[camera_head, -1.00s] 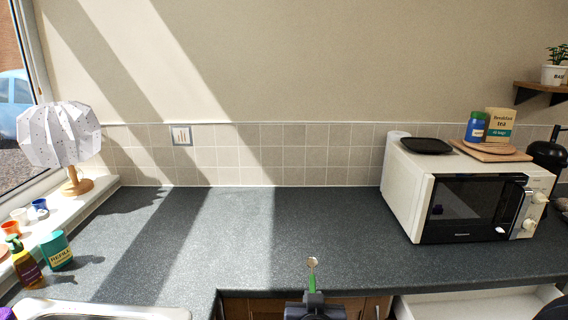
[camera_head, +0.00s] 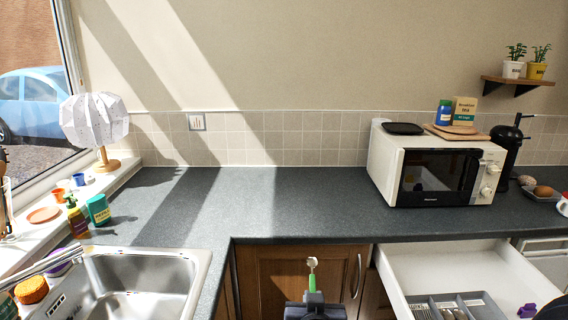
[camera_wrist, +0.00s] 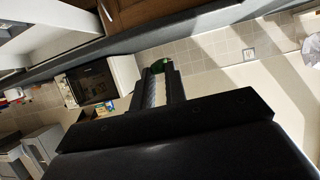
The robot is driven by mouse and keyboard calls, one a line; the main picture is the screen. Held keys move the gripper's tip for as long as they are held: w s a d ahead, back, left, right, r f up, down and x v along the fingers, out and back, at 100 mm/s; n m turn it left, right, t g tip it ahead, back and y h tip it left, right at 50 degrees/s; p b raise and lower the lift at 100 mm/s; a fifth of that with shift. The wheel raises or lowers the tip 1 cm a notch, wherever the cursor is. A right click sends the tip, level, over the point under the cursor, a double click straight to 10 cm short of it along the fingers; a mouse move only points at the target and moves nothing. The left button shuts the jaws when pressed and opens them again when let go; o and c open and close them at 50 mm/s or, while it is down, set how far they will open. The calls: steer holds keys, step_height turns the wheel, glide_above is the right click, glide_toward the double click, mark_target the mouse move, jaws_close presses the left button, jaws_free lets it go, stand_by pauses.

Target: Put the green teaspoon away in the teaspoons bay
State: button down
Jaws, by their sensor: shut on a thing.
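The green teaspoon (camera_head: 312,283) stands upright in my gripper (camera_head: 313,294), its pale bowl up and its green handle between the jaws. My gripper is shut on it, in front of the wooden cupboard door and left of the open drawer. In the wrist view the fingers (camera_wrist: 160,90) point away from the camera, with a green part of the teaspoon (camera_wrist: 161,66) at their tips. A grey cutlery tray (camera_head: 490,309) lies in the white drawer (camera_head: 428,268) at lower right. Several pieces of cutlery show in its compartments. The frame cuts off its near part, so I cannot tell which bay is for teaspoons.
The dark worktop (camera_head: 270,205) runs behind the gripper, with a microwave (camera_head: 437,172) above the drawer. A steel sink (camera_head: 140,285) is at lower left. A purple item (camera_head: 527,310) lies in the drawer right of the tray. The middle of the worktop is clear.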

steer(key=w+d+f, duration=0.3)
steer(key=d+f, duration=0.1)
steer(key=f, duration=0.3)
steer(key=w+d+f, duration=0.4)
steer(key=d+f, duration=0.1)
steer(key=f, duration=0.2)
steer(key=s+f+y, duration=0.1)
steer(key=s+f, duration=0.4)
steer(key=f, duration=0.2)
steer(key=shift+n, duration=0.4)
